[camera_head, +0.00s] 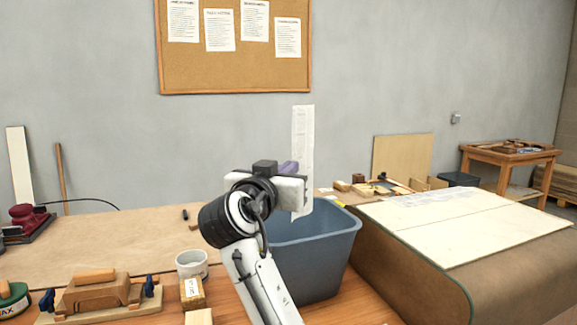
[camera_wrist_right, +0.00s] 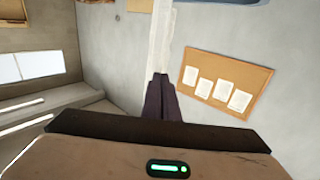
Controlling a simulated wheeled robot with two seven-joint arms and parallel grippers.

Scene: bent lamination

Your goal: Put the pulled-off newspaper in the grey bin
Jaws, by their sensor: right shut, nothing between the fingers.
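A narrow strip of printed newspaper (camera_head: 303,135) stands upright in the head view, its lower end above the grey bin (camera_head: 325,262). My right gripper (camera_head: 290,168) is above the bin with its dark fingers shut, and the strip shows right at the fingertips. In the right wrist view the fingers (camera_wrist_right: 161,84) are together and the pale strip (camera_wrist_right: 160,35) runs away from their tips. I cannot tell whether it touches them. The bin's inside is mostly hidden by its front wall and my right arm. My left gripper is not in view.
A large pale panel (camera_head: 480,225) lies on a brown-covered bench to the right of the bin. A corkboard (camera_head: 235,65) hangs on the wall behind.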

